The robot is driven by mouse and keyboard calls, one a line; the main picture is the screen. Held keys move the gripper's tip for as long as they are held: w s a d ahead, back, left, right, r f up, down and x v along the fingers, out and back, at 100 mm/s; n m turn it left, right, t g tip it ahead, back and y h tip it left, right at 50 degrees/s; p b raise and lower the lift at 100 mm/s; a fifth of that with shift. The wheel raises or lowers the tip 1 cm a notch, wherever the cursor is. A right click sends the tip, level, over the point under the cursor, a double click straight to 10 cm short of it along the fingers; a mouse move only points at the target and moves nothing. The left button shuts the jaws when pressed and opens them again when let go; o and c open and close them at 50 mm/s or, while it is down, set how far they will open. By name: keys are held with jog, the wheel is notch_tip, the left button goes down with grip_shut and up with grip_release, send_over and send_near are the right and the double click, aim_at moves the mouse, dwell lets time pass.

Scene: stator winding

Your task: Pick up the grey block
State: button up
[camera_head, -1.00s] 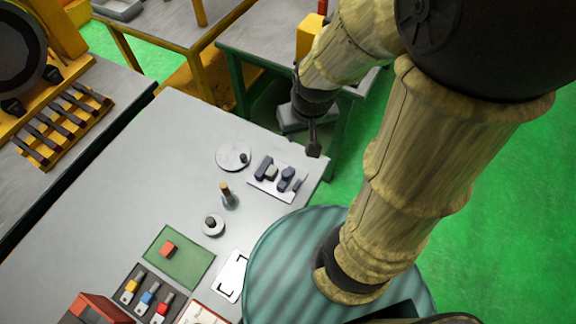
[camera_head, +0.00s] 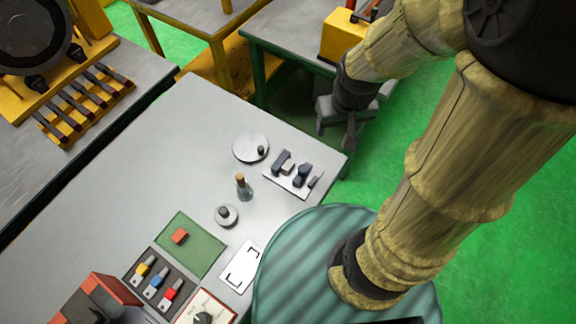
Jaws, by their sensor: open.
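A small grey block (camera_head: 288,168) sits among dark blue pieces (camera_head: 302,175) on a white plate (camera_head: 292,188) near the right edge of the grey table. My gripper (camera_head: 335,138) is at the upper right, near the table's right corner and apart from the plate. Its two fingers are spread and nothing shows between them. The pieces on the plate are small and partly overlap in this view.
A round grey disc (camera_head: 250,148), a small bottle (camera_head: 243,188) and a round weight (camera_head: 226,215) stand left of the plate. A green mat (camera_head: 205,255) holds a red block (camera_head: 180,236). The table's left part is clear.

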jog(key=w+a+f+n+g, duration=0.1)
jog(key=w+a+f+n, duration=0.2)
jog(key=a, duration=0.3)
jog(key=w+a+f+n+g+h+b, duration=0.1)
jog(key=w+a+f+n+g, duration=0.1)
jog(key=w+a+f+n, duration=0.2)
jog(key=a+f+n, duration=0.1)
jog(key=a+n, duration=0.1)
jog(key=shift+a+f, duration=0.4)
send_over(288, 164)
jog(key=f, duration=0.8)
jog(key=a+f+p, duration=0.1)
jog(key=f, duration=0.3)
jog(key=shift+w, duration=0.25)
jog(key=shift+d, duration=0.1)
jog(key=shift+f, duration=0.1)
jog(key=shift+s+d+f+p, duration=0.15)
jog(key=shift+f+p, duration=0.2)
jog(key=shift+f, duration=0.25)
jog(key=shift+s+d+f+p, duration=0.15)
jog(key=shift+f+p, duration=0.2)
jog(key=shift+f, duration=1.55)
